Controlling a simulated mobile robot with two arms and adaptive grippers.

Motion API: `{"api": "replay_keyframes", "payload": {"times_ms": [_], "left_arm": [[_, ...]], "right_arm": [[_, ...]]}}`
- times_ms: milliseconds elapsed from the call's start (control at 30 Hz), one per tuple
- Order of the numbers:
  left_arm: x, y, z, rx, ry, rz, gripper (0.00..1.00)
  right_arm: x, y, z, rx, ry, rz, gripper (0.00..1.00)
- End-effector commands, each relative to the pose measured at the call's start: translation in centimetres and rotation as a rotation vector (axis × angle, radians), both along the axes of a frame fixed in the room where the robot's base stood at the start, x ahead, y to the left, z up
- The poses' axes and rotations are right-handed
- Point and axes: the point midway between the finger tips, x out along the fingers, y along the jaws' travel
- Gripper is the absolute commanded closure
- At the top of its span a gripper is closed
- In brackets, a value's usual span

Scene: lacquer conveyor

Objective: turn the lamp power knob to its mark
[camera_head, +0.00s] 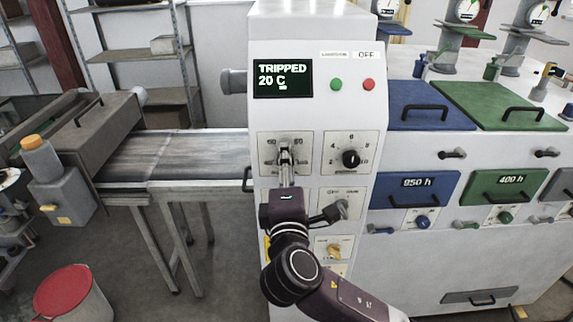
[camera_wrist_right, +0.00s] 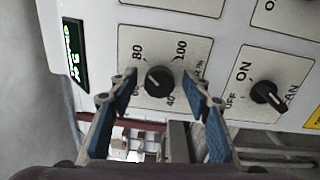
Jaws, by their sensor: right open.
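The lamp power knob (camera_wrist_right: 159,81) is a round black knob in the right wrist view, on a dial plate (camera_wrist_right: 190,48) with 80, 100 and 40 readable. A pale pointer line shows on the knob. I cannot tell which line is the target mark. My right gripper (camera_wrist_right: 161,84) is open, with one blue-padded finger on each side of the knob. I cannot tell whether they touch it. In the head view my right gripper (camera_head: 286,157) is in front of the dial plate (camera_head: 304,166) and hides the knob. My left gripper is not in view.
To the right of the dial is another black knob (camera_head: 351,158) on a numbered plate. The display (camera_head: 283,78) reads TRIPPED 20 C. A conveyor (camera_head: 180,155) runs at the left.

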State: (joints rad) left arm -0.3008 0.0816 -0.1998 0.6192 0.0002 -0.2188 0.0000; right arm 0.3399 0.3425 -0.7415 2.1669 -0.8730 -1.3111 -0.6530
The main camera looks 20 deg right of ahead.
Motion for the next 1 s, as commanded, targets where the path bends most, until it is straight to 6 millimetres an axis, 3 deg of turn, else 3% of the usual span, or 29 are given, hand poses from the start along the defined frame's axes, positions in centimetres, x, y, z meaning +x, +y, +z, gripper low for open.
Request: {"api": "replay_keyframes", "payload": {"times_ms": [167,600,800,1000], "left_arm": [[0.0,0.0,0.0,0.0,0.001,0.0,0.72],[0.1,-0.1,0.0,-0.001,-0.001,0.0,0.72],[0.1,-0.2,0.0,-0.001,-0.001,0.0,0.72],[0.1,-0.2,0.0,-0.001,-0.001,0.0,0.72]], "right_arm": [[-1.6,0.6,-0.2,0.002,0.003,0.003,0.56],[-9.9,3.0,-0.5,0.002,0.004,0.003,0.56],[-11.4,3.4,-0.4,0.001,0.002,0.001,0.56],[-11.5,3.4,-0.4,0.0,0.001,0.0,0.56]]}}
